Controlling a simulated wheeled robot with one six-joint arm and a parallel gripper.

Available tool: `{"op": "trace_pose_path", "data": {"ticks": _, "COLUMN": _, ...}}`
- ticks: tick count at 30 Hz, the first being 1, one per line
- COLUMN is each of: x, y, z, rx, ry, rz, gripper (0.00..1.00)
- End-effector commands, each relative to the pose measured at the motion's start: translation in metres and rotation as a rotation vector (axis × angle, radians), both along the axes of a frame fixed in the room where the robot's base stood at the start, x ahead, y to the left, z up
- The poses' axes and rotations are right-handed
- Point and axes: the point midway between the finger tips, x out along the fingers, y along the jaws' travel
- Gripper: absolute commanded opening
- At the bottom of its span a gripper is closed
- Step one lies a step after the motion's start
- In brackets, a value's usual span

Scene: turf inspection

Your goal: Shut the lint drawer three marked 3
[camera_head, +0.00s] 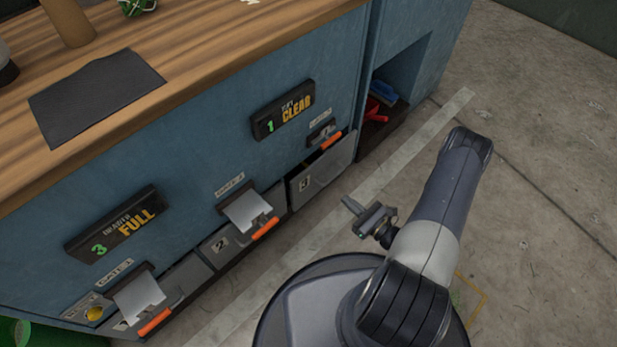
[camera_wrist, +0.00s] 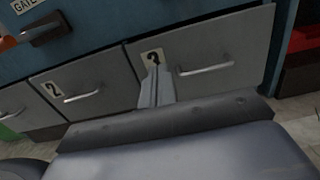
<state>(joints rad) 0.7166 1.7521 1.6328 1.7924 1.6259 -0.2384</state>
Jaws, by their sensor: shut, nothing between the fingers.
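The grey lint drawer marked 3 (camera_head: 328,168) is at the right end of the low drawer row in the blue cabinet. Its front appears to stand out a little from the cabinet; how far is hard to tell. In the wrist view the drawer front (camera_wrist: 232,48) fills the upper right, with a bar handle (camera_wrist: 205,70) and a 3 label partly covered by my fingertips. My gripper (camera_head: 348,203) is shut and empty, in front of the drawer, with floor showing between them in the head view. The fingers (camera_wrist: 155,73) point at the drawer front near its label in the wrist view.
Drawer 2 (camera_wrist: 85,88) is just left of drawer 3. Flaps with orange handles, such as this one (camera_head: 265,229), hang above the drawers. An open cubby with red and blue items (camera_head: 378,105) is at right. The floor at right is clear.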

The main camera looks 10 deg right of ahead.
Motion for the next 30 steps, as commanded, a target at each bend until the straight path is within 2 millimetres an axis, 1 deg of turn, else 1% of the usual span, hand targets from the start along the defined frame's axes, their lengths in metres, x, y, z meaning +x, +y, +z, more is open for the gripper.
{"op": "trace_pose_path", "data": {"ticks": 5, "x": 0.011, "y": 0.009, "z": 0.0, "rx": -0.002, "ry": -0.003, "rz": 0.003, "gripper": 0.0}}
{"op": "trace_pose_path", "data": {"ticks": 8, "x": 0.021, "y": 0.017, "z": -0.001, "rx": 0.0, "ry": -0.002, "rz": 0.006, "gripper": 0.0}}
{"op": "trace_pose_path", "data": {"ticks": 24, "x": 0.09, "y": 0.067, "z": -0.002, "rx": -0.001, "ry": -0.002, "rz": 0.006, "gripper": 0.0}}
{"op": "trace_pose_path", "data": {"ticks": 30, "x": 0.107, "y": 0.079, "z": -0.001, "rx": 0.001, "ry": -0.001, "rz": 0.004, "gripper": 0.0}}
